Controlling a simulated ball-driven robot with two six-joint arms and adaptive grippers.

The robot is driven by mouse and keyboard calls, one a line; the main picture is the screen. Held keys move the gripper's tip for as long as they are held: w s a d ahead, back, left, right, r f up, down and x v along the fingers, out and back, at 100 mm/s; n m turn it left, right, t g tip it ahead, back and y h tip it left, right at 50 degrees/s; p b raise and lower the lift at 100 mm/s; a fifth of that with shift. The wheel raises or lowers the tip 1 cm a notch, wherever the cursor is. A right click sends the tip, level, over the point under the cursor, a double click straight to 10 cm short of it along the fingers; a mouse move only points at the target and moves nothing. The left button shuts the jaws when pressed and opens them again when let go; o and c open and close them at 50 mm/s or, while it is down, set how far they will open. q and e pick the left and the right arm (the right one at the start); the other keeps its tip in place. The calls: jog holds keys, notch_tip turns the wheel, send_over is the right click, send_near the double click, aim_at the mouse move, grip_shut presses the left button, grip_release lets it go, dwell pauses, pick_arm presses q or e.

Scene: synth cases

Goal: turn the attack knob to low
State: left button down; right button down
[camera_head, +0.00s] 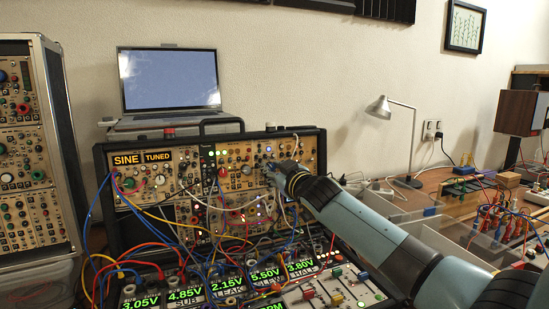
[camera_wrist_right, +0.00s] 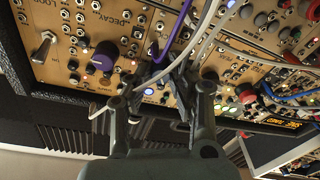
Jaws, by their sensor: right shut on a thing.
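My right gripper (camera_head: 270,169) reaches in from the right to the upper right part of the modular synth case (camera_head: 318,151). In the right wrist view its two fingers (camera_wrist_right: 172,73) are closed together at the tan panel, shut on what appears to be the attack knob. The fingers hide most of that knob, and I cannot read its label or pointer. A large purple knob (camera_wrist_right: 103,57) stands apart to the left of the fingers, on the panel with the DECAY label (camera_wrist_right: 112,16). My left gripper is not in view.
Purple and white patch cables (camera_wrist_right: 180,40) pass close by the fingers. More cables (camera_head: 160,235) hang across the case's left and lower front. A laptop (camera_head: 170,82) stands behind, a second rack (camera_head: 35,150) at left, and a desk lamp (camera_head: 400,120) at right.

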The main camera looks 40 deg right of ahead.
jog(key=n+p, duration=0.6)
jog(key=p, duration=0.1)
jog(key=shift+r+n+g+y, duration=0.2)
jog(key=shift+n+g+y, duration=0.1)
jog(key=shift+n, duration=0.1)
jog(key=n+p, duration=0.2)
jog(key=n, duration=0.1)
jog(key=shift+f+n+g+p, duration=0.15)
jog(key=shift+n+g+p, duration=0.2)
jog(key=shift+n, duration=0.35)
jog(key=shift+f, duration=0.1)
jog(key=c, duration=1.2)
grip_release()
jog(key=s, duration=0.4)
jog(key=s+a+r, duration=0.1)
jog(key=s, duration=0.7)
jog(key=shift+a+r, duration=0.25)
jog(key=shift+r, duration=0.05)
